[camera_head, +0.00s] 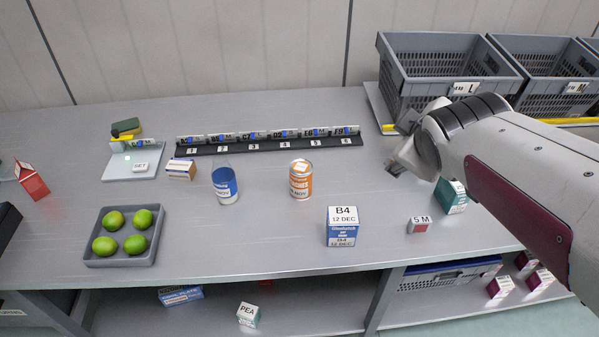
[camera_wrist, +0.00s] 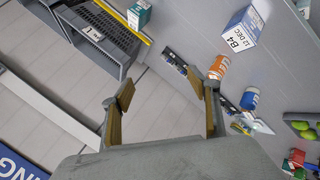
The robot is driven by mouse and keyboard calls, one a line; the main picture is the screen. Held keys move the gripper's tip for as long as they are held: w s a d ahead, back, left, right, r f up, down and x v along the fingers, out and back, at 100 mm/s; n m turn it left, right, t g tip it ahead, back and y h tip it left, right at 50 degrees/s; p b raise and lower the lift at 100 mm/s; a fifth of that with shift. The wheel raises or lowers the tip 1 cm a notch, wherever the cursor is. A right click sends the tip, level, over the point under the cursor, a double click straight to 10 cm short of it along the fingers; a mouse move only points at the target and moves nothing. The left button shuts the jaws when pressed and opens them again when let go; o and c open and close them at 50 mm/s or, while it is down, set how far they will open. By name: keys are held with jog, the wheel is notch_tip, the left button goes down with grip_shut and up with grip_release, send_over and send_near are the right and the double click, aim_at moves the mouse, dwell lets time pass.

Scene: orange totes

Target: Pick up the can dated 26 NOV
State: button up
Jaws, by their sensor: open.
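An orange can (camera_head: 300,182) with a white label stands upright near the middle of the table; its date ends in NOV, but the day is too small to read for sure. A blue and white can (camera_head: 225,185) stands to its left; its label also seems to end in NOV. The wrist view shows the orange can (camera_wrist: 219,68) and the blue one (camera_wrist: 250,99) right of the fingers. My gripper (camera_wrist: 163,100) is open and empty. In the head view it is right of the cans, largely hidden by my arm.
A box marked B4 12 DEC (camera_head: 342,228) stands front right of the orange can. A black numbered rack (camera_head: 268,146) lies behind the cans. A grey tray (camera_head: 125,258) holds several limes. Grey crates (camera_head: 440,95) stand back right. Table between the cans and lime tray is clear.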

jog(key=w+r+n+t+y, duration=0.1)
jog(key=w+n+t, duration=0.2)
jog(key=w+n, duration=0.9)
jog(key=w+a+f+n+t+y, duration=0.1)
jog(key=w+a+f+n+y, duration=0.2)
jog(key=w, duration=0.4)
jog(key=w+f+n+y, duration=0.2)
jog(key=w+n, duration=0.4)
jog(key=n+g+y, duration=0.7)
jog(key=n+y, duration=0.6)
jog(key=n, duration=0.6)
send_near(301, 180)
jog(key=w, duration=0.1)
jog(key=w+a, duration=0.1)
jog(key=w, duration=0.1)
jog(key=w+a+r, duration=0.1)
jog(key=w, duration=0.1)
jog(key=shift+s+f+n+g, duration=0.3)
jog(key=shift+s+n+g, duration=0.2)
jog(key=shift+n, duration=0.2)
jog(key=shift+x, duration=1.3)
